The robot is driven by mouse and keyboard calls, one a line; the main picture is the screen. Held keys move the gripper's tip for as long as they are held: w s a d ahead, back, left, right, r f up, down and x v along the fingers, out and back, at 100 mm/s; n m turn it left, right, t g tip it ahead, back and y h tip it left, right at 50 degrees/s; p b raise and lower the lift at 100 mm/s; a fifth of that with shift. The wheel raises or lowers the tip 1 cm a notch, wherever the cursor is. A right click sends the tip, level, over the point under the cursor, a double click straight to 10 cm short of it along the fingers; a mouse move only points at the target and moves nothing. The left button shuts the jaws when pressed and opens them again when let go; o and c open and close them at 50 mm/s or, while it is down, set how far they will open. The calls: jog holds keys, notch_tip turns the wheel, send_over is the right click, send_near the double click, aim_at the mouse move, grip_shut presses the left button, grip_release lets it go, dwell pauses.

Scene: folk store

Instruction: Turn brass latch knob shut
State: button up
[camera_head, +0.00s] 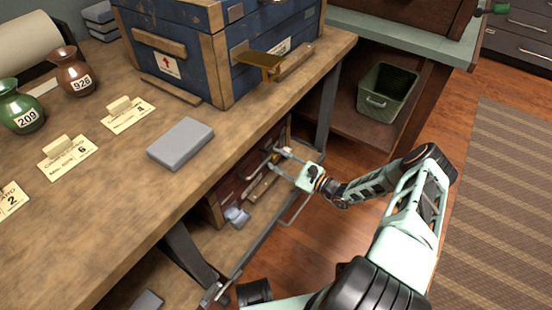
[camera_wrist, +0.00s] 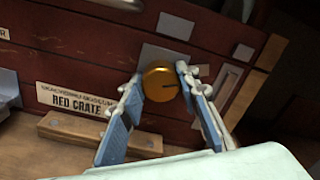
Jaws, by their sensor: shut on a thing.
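The brass latch knob (camera_wrist: 160,86) is round, with a dark line from its middle toward the right. It sits on a grey plate on the front of a dark red wooden crate (camera_wrist: 60,62) labelled "RED CRATE". My gripper (camera_wrist: 160,78) has one finger on each side of the knob and is shut on it. In the head view the crate (camera_head: 226,193) stands on the shelf under the workbench, and my gripper (camera_head: 281,157) reaches its front from the right. The knob is tiny there.
The workbench top (camera_head: 105,190) overhangs the crate. A blue chest (camera_head: 185,57) and a grey block (camera_head: 180,143) stand on it. A green bin (camera_head: 386,92) is on a shelf to the right. Open floor lies right of the bench.

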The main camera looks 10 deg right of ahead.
jog(key=n+p, duration=0.1)
jog(key=n, duration=0.5)
jog(key=n+p, duration=0.1)
jog(key=n, duration=0.6)
jog(key=shift+n, duration=0.4)
dwell(0.3)
jog(key=o, duration=1.2)
jog(key=shift+c, duration=0.2)
jog(key=shift+d, duration=0.1)
jog(key=v, duration=1.2)
jog(key=shift+f, duration=0.1)
